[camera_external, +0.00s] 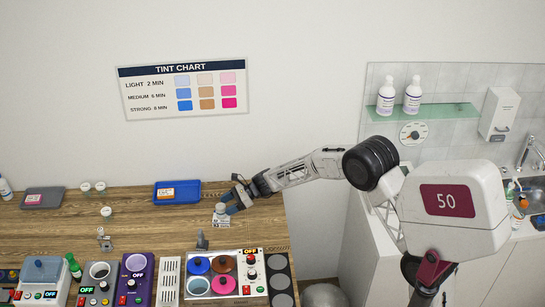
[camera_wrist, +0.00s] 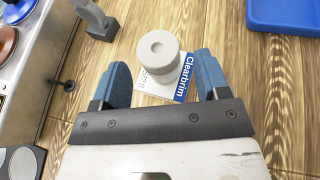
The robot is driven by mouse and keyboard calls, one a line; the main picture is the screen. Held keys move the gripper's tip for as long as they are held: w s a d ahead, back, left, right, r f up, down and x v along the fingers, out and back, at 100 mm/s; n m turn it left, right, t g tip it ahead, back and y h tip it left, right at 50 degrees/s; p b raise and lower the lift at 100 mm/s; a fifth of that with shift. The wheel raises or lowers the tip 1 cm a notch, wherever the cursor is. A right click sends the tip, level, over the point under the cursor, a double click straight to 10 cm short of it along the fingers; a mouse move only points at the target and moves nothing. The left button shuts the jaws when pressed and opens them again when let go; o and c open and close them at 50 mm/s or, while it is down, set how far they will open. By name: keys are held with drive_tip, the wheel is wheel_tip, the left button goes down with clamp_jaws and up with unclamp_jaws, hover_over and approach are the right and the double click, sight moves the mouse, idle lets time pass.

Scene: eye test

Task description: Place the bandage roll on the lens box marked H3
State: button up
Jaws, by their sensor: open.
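A pale grey roll (camera_wrist: 160,60) with a round hollow in its top, which looks like the bandage roll, stands upright. It appears to rest on a small white box (camera_wrist: 182,84) with a blue "Clearbrim" band; the roll hides part of the box. The other print on the box is too small to read, so I cannot tell whether it says H3. My gripper (camera_wrist: 162,66) is open, its blue fingers on either side of the roll with gaps showing. In the external view the roll (camera_external: 220,208) sits above the box (camera_external: 221,221), at the fingertips.
A blue tray (camera_external: 158,199) lies behind and a grey tray (camera_external: 30,206) at the far left. A grey stand (camera_external: 202,243) is close in front. Tint pots (camera_external: 212,284) and other machines line the front. Small white cups (camera_external: 106,212) stand left; the wood between is clear.

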drive_tip(key=v, duration=0.8)
drive_tip(key=shift+d, duration=0.25)
idle(0.5)
drive_tip(key=shift+r, duration=0.1)
drive_tip(key=s+d+r+n+t+h, duration=0.1)
drive_tip(key=s+d+r+n+h, duration=0.3)
drive_tip(key=d, duration=0.7)
drive_tip(key=s+d+r+n+t, duration=0.1)
drive_tip(key=s+d+r, duration=0.5)
drive_tip(key=d, duration=0.5)
drive_tip(key=s+d+r+n+t+h, duration=0.1)
drive_tip(key=s+d+r+n+h, duration=0.25)
drive_tip(key=d, duration=0.75)
drive_tip(key=s+d+n+t+h, duration=0.3)
drive_tip(key=s+d+n+h, duration=0.2)
drive_tip(key=s+d, duration=2)
drive_tip(key=shift+s+d+n+h, duration=0.35)
drive_tip(key=shift+s+n, duration=0.3)
drive_tip(key=shift+s, duration=0.2)
